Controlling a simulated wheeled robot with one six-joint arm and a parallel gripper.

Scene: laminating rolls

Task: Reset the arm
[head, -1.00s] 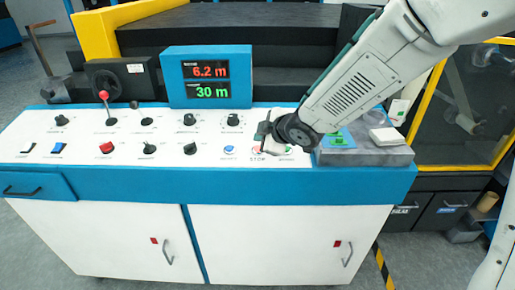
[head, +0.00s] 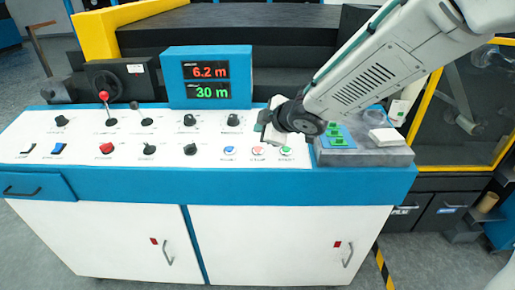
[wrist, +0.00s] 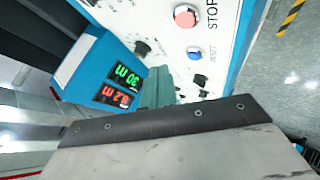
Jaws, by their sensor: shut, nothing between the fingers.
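My gripper (head: 266,128) is shut and empty. In the head view it hangs over the right part of the white control panel (head: 90,122), behind the row of round buttons and to the right of the display box. A blue button (head: 229,150), a red button (head: 258,151) and a green button (head: 286,150) all show in front of it. My arm comes in from the upper right. In the wrist view, the red button (wrist: 185,17) beside the word STOP and the blue button (wrist: 193,53) show beyond the gripper. The wrist view is tilted sideways.
A blue display box (head: 206,77) reads 6.2 m and 30 m. A grey block (head: 370,156) with green pieces and a white box (head: 388,138) lies right of my gripper. A yellow-framed enclosure (head: 428,90) stands at right.

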